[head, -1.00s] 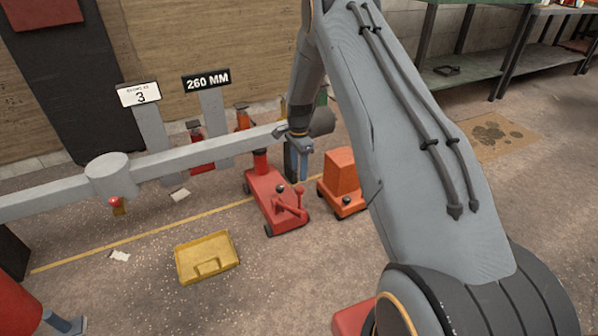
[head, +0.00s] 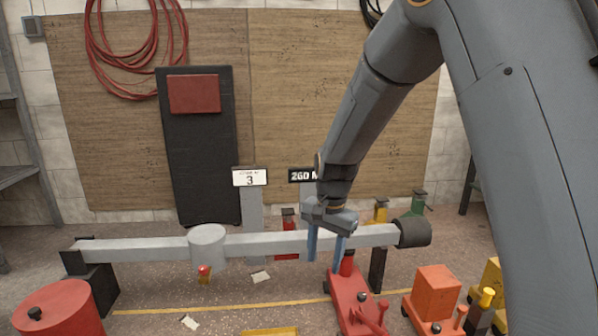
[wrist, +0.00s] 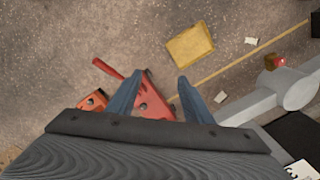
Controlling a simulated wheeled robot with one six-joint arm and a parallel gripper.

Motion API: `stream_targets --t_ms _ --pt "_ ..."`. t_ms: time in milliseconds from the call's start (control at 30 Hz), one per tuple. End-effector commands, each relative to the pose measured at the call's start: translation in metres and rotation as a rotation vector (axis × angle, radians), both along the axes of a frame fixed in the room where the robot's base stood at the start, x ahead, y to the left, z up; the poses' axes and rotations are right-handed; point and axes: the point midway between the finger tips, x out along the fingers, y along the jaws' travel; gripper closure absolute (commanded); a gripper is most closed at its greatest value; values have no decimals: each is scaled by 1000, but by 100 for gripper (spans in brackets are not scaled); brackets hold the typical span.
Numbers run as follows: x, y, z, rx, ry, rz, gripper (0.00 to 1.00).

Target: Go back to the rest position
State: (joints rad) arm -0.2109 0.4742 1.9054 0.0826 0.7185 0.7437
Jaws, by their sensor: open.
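My gripper (head: 327,243) is open, its two blue fingers pointing down and apart with nothing between them. In the head view it overlaps the grey beam (head: 270,244); I cannot tell its exact distance from it. A red jack (head: 352,303) stands below and slightly right of the fingers. In the wrist view my gripper (wrist: 162,80) shows its spread fingers above the floor, with the red jack (wrist: 152,103) seen between them and partly hidden by the left finger.
The beam's left end rests by a black block (head: 97,285). An orange jack (head: 434,295) stands right of the red one. A yellow tray (wrist: 190,43) lies on open floor. A sign reading 260 MM (head: 301,176) is partly hidden by my arm. A red drum (head: 58,308) stands lower left.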

Motion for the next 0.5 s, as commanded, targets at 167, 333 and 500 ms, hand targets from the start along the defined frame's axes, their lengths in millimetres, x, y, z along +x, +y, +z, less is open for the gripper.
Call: stream_targets --t_ms 167,333,500 --pt "-77 47 46 16 -23 272 54" --pt "-156 73 75 31 -44 529 54" --pt "-226 83 89 46 -64 755 54"
